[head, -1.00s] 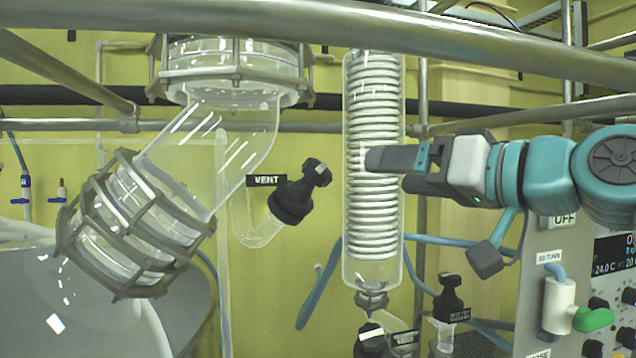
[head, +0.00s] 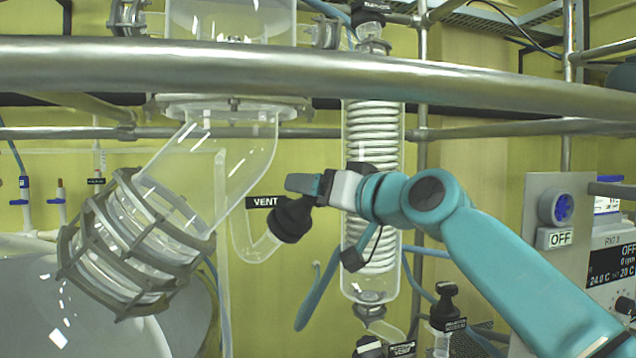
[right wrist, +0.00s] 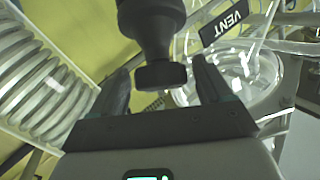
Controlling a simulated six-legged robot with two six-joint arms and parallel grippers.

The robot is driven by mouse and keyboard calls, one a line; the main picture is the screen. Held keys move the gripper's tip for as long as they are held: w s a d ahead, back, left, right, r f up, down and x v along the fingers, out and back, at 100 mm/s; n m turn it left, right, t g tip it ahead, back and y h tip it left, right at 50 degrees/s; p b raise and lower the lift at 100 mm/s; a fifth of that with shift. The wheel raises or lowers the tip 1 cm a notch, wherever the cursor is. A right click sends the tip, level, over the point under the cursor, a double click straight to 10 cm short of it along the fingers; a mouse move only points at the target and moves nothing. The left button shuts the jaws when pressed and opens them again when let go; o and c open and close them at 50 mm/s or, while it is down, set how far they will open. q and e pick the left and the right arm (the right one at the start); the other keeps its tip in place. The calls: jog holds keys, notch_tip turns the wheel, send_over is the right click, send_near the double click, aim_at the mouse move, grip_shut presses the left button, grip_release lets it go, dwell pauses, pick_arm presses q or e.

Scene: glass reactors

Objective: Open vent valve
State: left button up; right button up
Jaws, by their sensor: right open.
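The vent valve (head: 290,218) is a black knob on a bent glass side tube, with a black VENT label (head: 262,202) beside it. My right gripper (head: 302,188) is at the knob's upper end in the head view, partly covering it. In the right wrist view the black knob (right wrist: 160,75) hangs between the two open fingers of my right gripper (right wrist: 160,90), with a gap visible on each side. The VENT label (right wrist: 228,24) shows there at upper right. My left gripper is not in view.
A coiled glass condenser (head: 372,140) stands behind my right arm. A steel rail (head: 300,68) crosses in front, above the arm. A caged glass elbow joint (head: 135,240) is at left. A control panel (head: 560,190) stands at right.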

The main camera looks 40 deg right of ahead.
jog(key=c, duration=1)
jog(key=shift+f+n+y+b, duration=0.2)
jog(key=shift+n+y+b, duration=0.9)
jog(key=shift+n+b, duration=0.1)
jog(key=shift+w+d+r+n+y, duration=0.1)
jog(key=shift+n+y, duration=0.9)
jog(key=shift+n, duration=0.2)
jog(key=shift+r+n+y, duration=0.1)
jog(key=shift+n+y, duration=0.3)
jog(key=shift+n, duration=0.3)
jog(key=n+y+p, duration=0.1)
jog(key=n+y, duration=0.1)
jog(key=shift+r+n, duration=0.15)
jog(key=shift+n, duration=0.15)
jog(key=n+g+y+p, duration=0.2)
jog(key=n+y, duration=0.1)
jog(key=shift+r+n+p, duration=0.1)
jog(key=shift+n+p, duration=0.25)
jog(key=shift+n, duration=0.05)
jog(key=shift+n+g+y+p, duration=0.6)
jog(key=shift+n+y+p, duration=0.2)
jog(key=shift+n, duration=0.5)
jog(key=shift+f, duration=0.25)
